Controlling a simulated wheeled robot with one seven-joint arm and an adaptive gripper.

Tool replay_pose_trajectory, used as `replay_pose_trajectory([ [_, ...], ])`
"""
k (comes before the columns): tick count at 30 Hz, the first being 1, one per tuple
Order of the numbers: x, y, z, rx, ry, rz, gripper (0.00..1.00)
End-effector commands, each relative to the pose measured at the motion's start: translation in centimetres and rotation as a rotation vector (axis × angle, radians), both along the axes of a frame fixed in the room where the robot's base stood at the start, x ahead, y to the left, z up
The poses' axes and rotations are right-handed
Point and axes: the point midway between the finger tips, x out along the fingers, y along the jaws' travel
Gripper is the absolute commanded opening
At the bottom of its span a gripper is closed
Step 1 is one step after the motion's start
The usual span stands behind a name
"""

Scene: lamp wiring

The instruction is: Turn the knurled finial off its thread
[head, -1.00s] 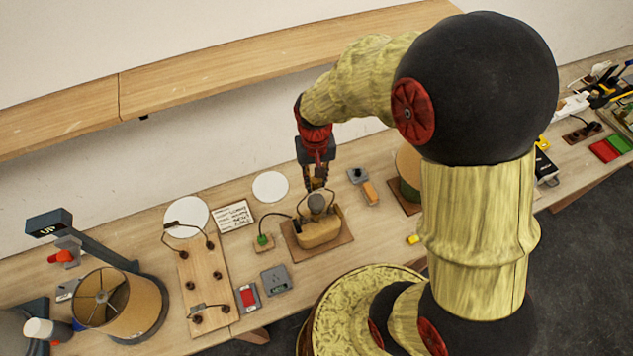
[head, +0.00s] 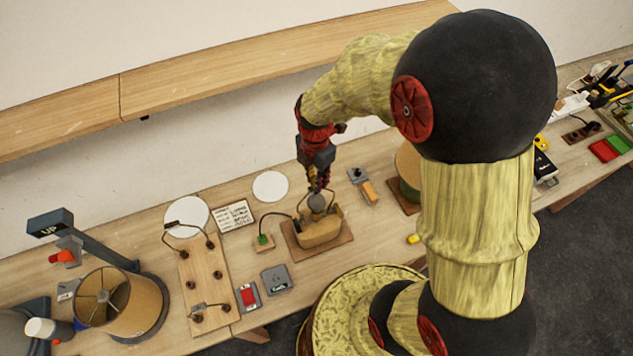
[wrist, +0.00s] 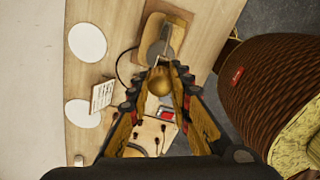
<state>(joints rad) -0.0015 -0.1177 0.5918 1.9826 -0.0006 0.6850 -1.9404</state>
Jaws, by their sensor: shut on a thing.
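The finial (wrist: 158,82) is a rounded brass-coloured knob between my fingertips in the wrist view. My gripper (wrist: 159,72) is shut on it; it also shows pointing down in the head view (head: 317,187). Below it stands a tan lamp base (head: 320,236) on a wooden board, with a grey bulb (head: 316,203) and a thin wire loop around it. The finial cannot be made out in the head view. I cannot tell whether it is still on its thread.
A small block with a green part (head: 264,241) is joined to the lamp by a dark cord. A wooden terminal board (head: 205,262), a grey socket box (head: 277,279) and a lampshade (head: 140,305) are to the left. White discs (head: 270,186) lie behind.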

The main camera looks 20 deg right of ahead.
Motion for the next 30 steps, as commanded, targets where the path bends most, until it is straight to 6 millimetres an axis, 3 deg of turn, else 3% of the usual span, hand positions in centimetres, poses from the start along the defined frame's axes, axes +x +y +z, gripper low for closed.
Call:
replay_pose_trajectory([
  [30, 0.0, 0.0, 1.2, 0.000, 0.000, -0.010, 0.00],
])
